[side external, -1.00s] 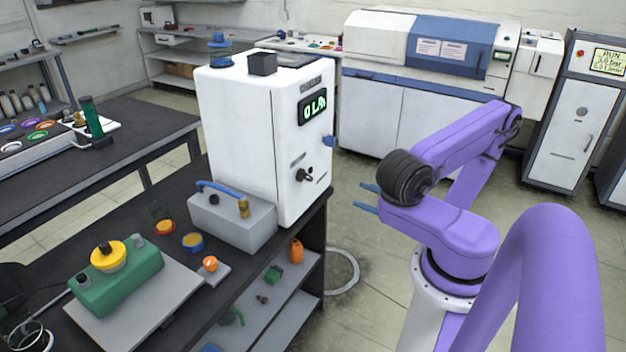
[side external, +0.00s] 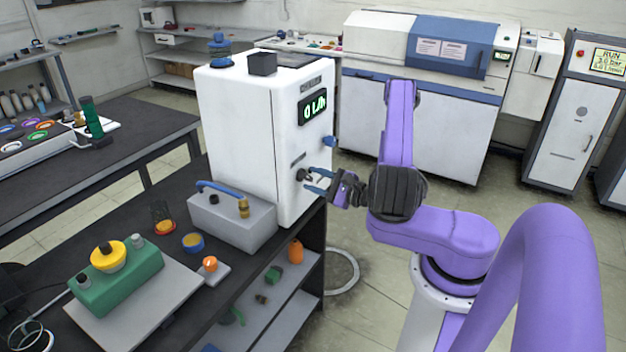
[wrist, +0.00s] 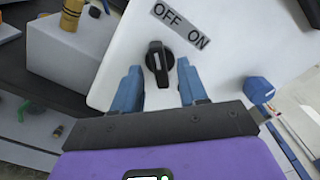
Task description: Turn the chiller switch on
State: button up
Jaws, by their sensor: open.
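The chiller is a white box (side external: 238,130) on the dark bench, with a lit green display (side external: 313,107) on its front face. Its switch is a black rotary knob (wrist: 159,62), also visible in the side view (side external: 302,175). An OFF/ON label (wrist: 182,24) is above it in the wrist view. The knob's white mark runs roughly up and down in the wrist view, its upper end towards OFF. My gripper (side external: 316,181) is open, with blue fingers pointing at the front face. In the wrist view the knob lies between the fingertips; contact cannot be told.
A blue knob (wrist: 259,90) sticks out of the same face to one side. A grey box with a blue hose (side external: 232,220) stands beside the chiller. A green device with a yellow cap (side external: 118,280) is nearer on the bench.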

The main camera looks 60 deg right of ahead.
jog(key=shift+w, duration=0.6)
grip_shut()
